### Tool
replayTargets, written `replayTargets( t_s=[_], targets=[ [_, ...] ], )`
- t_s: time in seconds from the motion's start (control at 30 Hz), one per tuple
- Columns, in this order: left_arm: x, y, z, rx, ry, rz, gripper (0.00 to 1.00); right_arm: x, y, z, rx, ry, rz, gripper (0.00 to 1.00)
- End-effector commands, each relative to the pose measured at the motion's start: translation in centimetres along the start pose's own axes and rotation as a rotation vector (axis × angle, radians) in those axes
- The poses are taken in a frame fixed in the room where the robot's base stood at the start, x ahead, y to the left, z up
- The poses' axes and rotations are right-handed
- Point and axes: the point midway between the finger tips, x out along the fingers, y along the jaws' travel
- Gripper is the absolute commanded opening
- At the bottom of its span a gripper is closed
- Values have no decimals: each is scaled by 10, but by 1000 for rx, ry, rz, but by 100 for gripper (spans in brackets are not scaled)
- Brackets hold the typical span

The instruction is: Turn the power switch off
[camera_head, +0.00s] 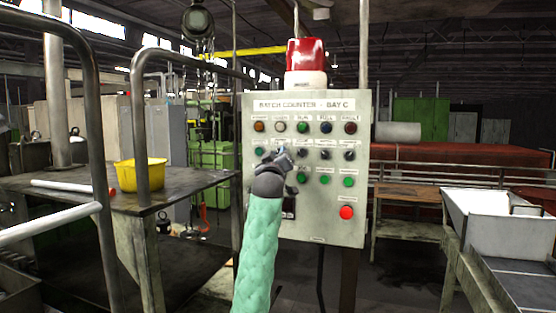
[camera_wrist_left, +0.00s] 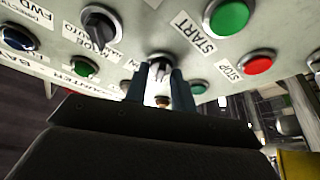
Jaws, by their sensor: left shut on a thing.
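The grey control panel (camera_head: 335,225) headed "BATCH COUNTER - BAY C" faces me in the head view. My left gripper (camera_head: 284,157) is at the left of its middle rows and hides part of them. In the left wrist view the two dark fingers of my left gripper (camera_wrist_left: 158,88) are closed around a small switch knob (camera_wrist_left: 160,64) on the panel. Its label is not readable, so I cannot tell from the lettering that it is the power switch. My right gripper is not in view.
Near the held knob are a green START button (camera_wrist_left: 229,16), a red STOP button (camera_wrist_left: 257,64) and a black selector knob (camera_wrist_left: 101,27). A red beacon (camera_head: 306,55) tops the panel. A table with a yellow bowl (camera_head: 141,175) stands left, a white bin (camera_head: 487,212) right.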

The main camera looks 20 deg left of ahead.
Motion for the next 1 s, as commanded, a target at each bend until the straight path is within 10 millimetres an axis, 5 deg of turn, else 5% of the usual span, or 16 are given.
replayTargets(
  t_s=[0.67, 0.7, 0.8, 1.0],
  targets=[
    [0, 1, -4, -43, 5, -16, 3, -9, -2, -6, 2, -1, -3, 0],
    [0, 1, -4, -43, 5, -16, 27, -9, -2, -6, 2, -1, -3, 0],
    [0, 0, -3, -42, 4, -17, 47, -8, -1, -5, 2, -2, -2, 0],
    [0, 0, -2, -42, 3, -17, 47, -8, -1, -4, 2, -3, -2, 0]
  ],
)
